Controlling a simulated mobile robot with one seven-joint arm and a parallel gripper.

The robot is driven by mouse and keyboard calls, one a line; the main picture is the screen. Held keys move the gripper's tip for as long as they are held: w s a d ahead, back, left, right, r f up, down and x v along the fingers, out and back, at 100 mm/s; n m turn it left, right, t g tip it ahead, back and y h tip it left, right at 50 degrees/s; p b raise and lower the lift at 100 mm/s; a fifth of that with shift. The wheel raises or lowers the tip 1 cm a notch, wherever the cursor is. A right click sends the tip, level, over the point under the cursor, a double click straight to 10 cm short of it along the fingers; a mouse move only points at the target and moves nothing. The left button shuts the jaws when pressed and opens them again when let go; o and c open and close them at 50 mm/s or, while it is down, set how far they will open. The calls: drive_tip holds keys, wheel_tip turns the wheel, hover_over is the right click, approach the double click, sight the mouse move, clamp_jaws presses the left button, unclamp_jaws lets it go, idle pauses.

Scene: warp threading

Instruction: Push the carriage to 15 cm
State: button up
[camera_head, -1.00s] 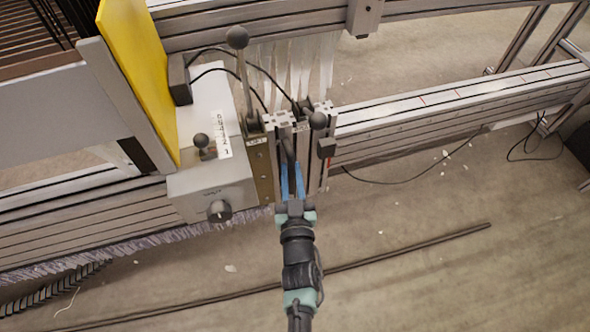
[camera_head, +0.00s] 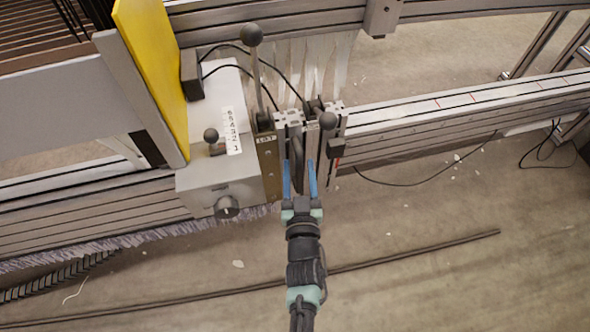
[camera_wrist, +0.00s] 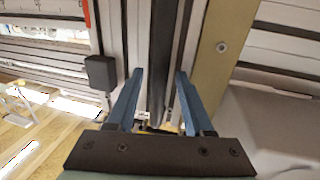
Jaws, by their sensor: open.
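The carriage (camera_head: 290,119) is a block of upright metal profiles on the long rail, right of the grey box. A dark upright bar (camera_head: 298,147) stands at its front; it also shows in the wrist view (camera_wrist: 162,50). My gripper (camera_head: 299,168) has two blue fingers, spread open and empty. In the wrist view, my gripper (camera_wrist: 156,80) has one finger on each side of the dark bar, with gaps. Whether the bar lies fully between the fingertips in depth, I cannot tell.
The rail (camera_head: 420,108) runs clear to the right, with red marks on top. A grey box (camera_head: 217,185) with a knob and number strip stands left, beside a brass-coloured plate (camera_head: 268,165) and ball-topped lever (camera_head: 252,35).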

drive_tip(key=shift+a, duration=0.1)
drive_tip(key=shift+s, duration=0.25)
drive_tip(key=s+d+p, duration=0.1)
drive_tip(key=s+p, duration=0.4)
drive_tip(key=s, duration=0.7)
drive_tip(key=shift+s+d, duration=0.2)
drive_tip(key=shift+d, duration=0.1)
drive_tip(key=shift+f, duration=0.1)
